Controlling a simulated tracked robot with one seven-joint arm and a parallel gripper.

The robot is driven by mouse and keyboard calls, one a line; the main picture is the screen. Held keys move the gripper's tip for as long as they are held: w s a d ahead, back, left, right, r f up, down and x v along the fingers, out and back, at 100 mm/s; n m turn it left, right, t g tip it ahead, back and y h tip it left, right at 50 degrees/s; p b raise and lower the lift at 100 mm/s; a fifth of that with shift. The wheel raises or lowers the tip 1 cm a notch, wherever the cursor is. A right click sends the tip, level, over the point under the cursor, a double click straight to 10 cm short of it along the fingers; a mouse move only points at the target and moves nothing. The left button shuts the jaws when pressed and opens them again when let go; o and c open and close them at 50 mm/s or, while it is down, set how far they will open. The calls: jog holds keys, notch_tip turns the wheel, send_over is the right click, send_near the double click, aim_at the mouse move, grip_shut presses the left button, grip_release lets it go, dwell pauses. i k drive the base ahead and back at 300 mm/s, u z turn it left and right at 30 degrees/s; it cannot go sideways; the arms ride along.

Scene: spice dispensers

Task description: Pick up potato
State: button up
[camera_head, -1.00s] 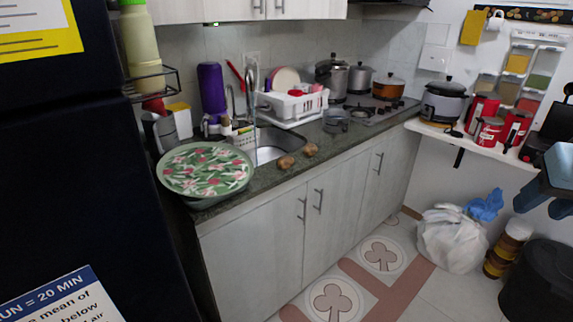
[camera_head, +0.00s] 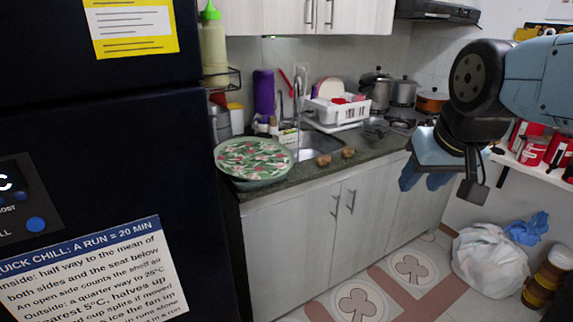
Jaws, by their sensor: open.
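Two small brown potatoes lie on the dark counter (camera_head: 303,178) near its front edge, in front of the sink. One potato (camera_head: 323,160) is on the left and the other potato (camera_head: 348,152) is just to its right, a small gap apart. My gripper (camera_head: 438,187) hangs in the air at the right, in front of the counter and cabinets. It is open, points down and holds nothing that I can see. It is well to the right of both potatoes and apart from them.
A green floral tray (camera_head: 254,158) sits on the counter's left end. The sink (camera_head: 318,145) and a white dish rack (camera_head: 338,112) are behind the potatoes. A dark fridge (camera_head: 100,130) fills the left. A white bag (camera_head: 490,262) lies on the floor at right; floor before the cabinets is clear.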

aim_at(324, 160)
jog(key=u, duration=0.85)
jog(key=i, duration=1.05)
